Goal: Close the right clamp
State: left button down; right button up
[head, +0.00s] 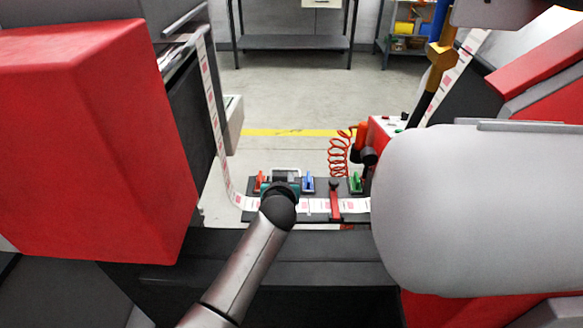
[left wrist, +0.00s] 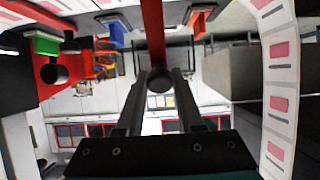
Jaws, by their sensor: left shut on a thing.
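The right clamp (head: 334,203) is a red lever with a dark knob on the splice plate (head: 318,217), between the blue and green levers. In the left wrist view a dark knob (left wrist: 54,73), which looks like the right clamp's, is at the left, clear of the fingers. My left gripper (head: 281,188) is over the left part of the plate, left of the right clamp. In the left wrist view its fingers (left wrist: 160,92) are shut around the dark round knob of another red lever (left wrist: 153,32), which looks like the left clamp. My right gripper is out of view.
Small red (head: 260,181), blue (head: 308,182) and green (head: 355,182) levers stand along the plate's back edge. A label strip (head: 215,115) runs down and across the plate. A red coiled hose (head: 339,155) hangs behind. A large red box (head: 95,140) fills the left.

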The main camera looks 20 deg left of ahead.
pick_arm(q)
jog(key=shift+w+a+g+p, duration=0.15)
jog(key=shift+w+g+p, duration=0.55)
jog(key=shift+p, duration=0.45)
jog(key=shift+w+a+f+g+h+p, duration=0.15)
jog(key=shift+w+f+g+h+p, duration=0.3)
jog(key=shift+g+p, duration=0.2)
jog(key=shift+w+a+f+g, duration=0.15)
jog(key=shift+w+f+g, duration=0.45)
jog(key=shift+g, duration=0.05)
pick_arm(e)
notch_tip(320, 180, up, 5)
pick_arm(q)
jog(key=shift+w+a+f+g+h+b, duration=0.1)
jog(key=shift+w+f+g+h+b, duration=0.2)
jog(key=shift+f+g+b, duration=0.35)
jog(key=shift+w+a+f+g+h+b, duration=0.15)
jog(key=shift+w+f+g+b, duration=0.15)
jog(key=shift+f+g+b, duration=0.25)
jog(key=shift+w+f+b, duration=0.15)
jog(key=shift+f+b, duration=0.3)
jog(key=shift+b, duration=0.35)
jog(key=shift+w+f+b, duration=0.3)
jog(key=shift+f+b, duration=0.35)
jog(key=shift+b, duration=0.15)
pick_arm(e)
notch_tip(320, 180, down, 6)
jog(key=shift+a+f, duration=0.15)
